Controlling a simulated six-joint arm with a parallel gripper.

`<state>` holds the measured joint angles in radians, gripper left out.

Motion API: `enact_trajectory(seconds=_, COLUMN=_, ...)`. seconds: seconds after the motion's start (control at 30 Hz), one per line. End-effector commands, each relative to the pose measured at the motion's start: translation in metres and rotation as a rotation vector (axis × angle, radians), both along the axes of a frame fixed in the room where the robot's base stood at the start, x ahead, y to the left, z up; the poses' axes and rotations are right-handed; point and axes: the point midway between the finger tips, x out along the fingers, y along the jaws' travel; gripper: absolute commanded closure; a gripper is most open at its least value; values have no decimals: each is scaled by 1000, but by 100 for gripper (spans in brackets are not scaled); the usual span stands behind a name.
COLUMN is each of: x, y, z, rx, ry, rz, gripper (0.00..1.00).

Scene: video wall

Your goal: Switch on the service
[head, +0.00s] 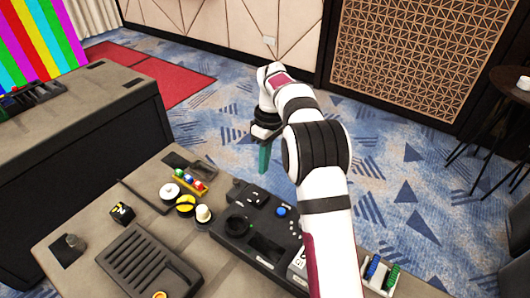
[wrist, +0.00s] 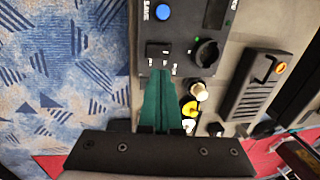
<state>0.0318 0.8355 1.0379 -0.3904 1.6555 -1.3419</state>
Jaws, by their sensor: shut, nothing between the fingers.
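The black control panel (head: 222,236) lies on the near desk. It carries a black rocker switch (head: 253,195) with small white marks at its far end, a blue button (head: 281,211) and a round black knob (head: 237,224). In the wrist view the rocker switch (wrist: 160,52) lies just beyond my teal fingertips, with the blue button (wrist: 163,12) and its white label farther up and the knob (wrist: 207,53) to the right. My gripper (head: 264,168) is shut and empty, pointing down beyond the panel's far end. In the wrist view, contact between its fingertips (wrist: 158,76) and the panel cannot be told.
A cream-topped knob (head: 203,214), a yellow-black piece (head: 186,207) and a slotted black tray (head: 148,262) stand left of the panel. A holder with blue and green rolls (head: 378,276) is at right. Blue patterned carpet (head: 400,190) lies beyond the desk.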

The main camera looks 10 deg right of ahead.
Motion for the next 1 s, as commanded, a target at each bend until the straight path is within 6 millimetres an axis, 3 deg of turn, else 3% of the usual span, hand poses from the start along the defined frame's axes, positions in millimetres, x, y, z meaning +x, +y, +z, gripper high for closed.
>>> enact_trajectory(seconds=0.1, x=3, y=-2, z=22, rx=0, ry=-3, rz=-1, gripper=100)
enact_trajectory(seconds=0.3, x=5, y=-4, z=40, rx=0, ry=0, rz=0, gripper=100)
enact_trajectory(seconds=1.0, x=-5, y=4, z=41, rx=0, ry=0, rz=0, gripper=100)
